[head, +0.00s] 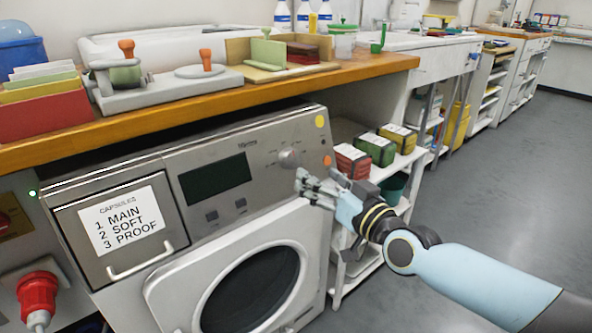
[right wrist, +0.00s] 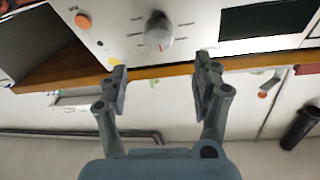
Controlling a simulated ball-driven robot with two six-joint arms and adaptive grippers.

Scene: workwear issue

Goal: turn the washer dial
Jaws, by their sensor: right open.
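The washer (head: 318,215) stands under a wooden counter, its control panel facing me. Its silver dial (head: 289,157) sits on the right part of the panel, right of the dark display (head: 215,178). My right gripper (head: 303,186) is open and empty, just below and right of the dial in the head view. In the right wrist view the dial (right wrist: 158,36) lies ahead, between and beyond the two open fingertips (right wrist: 160,80). A red mark shows on the dial there. I see no contact between the fingers and the dial. My left gripper is not in view.
A drawer with a capsule label (head: 121,222) is at the panel's left, above the round door (head: 250,290). Right of the washer, a shelf holds red, green and yellow boxes (head: 375,148). The counter (head: 375,66) overhangs the panel. Grey floor (head: 480,190) is open at right.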

